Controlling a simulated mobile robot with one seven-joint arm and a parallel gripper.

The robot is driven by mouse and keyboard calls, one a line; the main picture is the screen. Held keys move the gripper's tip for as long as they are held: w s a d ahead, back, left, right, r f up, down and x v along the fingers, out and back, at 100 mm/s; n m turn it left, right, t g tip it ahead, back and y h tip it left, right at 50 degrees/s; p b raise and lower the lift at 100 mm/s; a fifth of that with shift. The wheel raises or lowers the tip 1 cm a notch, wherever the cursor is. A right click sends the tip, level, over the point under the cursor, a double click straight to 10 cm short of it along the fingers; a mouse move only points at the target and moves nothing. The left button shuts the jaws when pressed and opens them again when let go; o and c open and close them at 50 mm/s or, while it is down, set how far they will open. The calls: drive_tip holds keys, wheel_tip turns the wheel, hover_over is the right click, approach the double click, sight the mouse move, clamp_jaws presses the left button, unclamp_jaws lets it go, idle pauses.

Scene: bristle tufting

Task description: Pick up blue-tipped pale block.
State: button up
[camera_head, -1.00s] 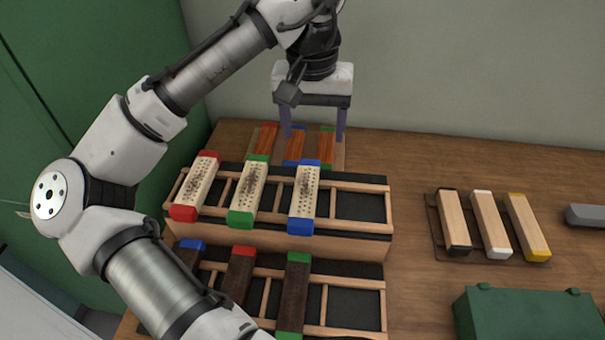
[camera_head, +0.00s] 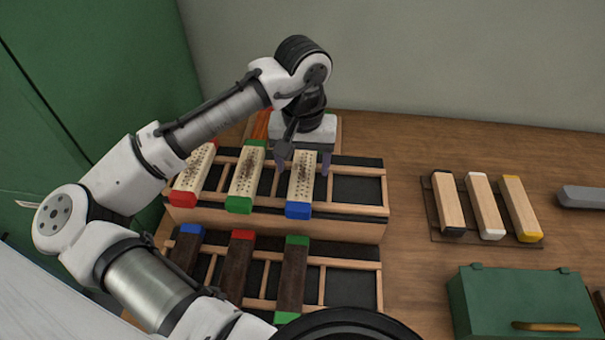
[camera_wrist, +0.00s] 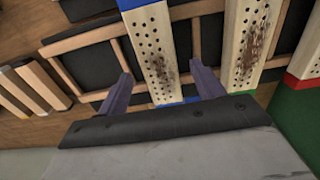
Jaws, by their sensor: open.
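The blue-tipped pale block (camera_head: 301,183) lies on the upper wooden rack, rightmost of three pale blocks dotted with dark holes. Its near blue end (camera_head: 298,210) shows clearly; the far end is behind my gripper in the head view. My gripper (camera_head: 303,163) is open, with one purple finger on each side of the block's far part. In the wrist view the block (camera_wrist: 155,55) runs between the two fingers (camera_wrist: 163,83), with a gap on each side. I cannot tell how far down the fingertips reach beside it.
A green-tipped pale block (camera_head: 247,180) and a red-tipped one (camera_head: 194,175) lie to the left. A lower rack (camera_head: 372,290) holds dark blocks. Three plain blocks (camera_head: 486,207) and a green box (camera_head: 525,310) are at right. The rack's right part is empty.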

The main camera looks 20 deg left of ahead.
wheel_tip(320, 180, down, 2)
drive_tip(key=shift+f, duration=0.1)
drive_tip(key=c, duration=1.2)
drive_tip(key=shift+o, duration=0.2)
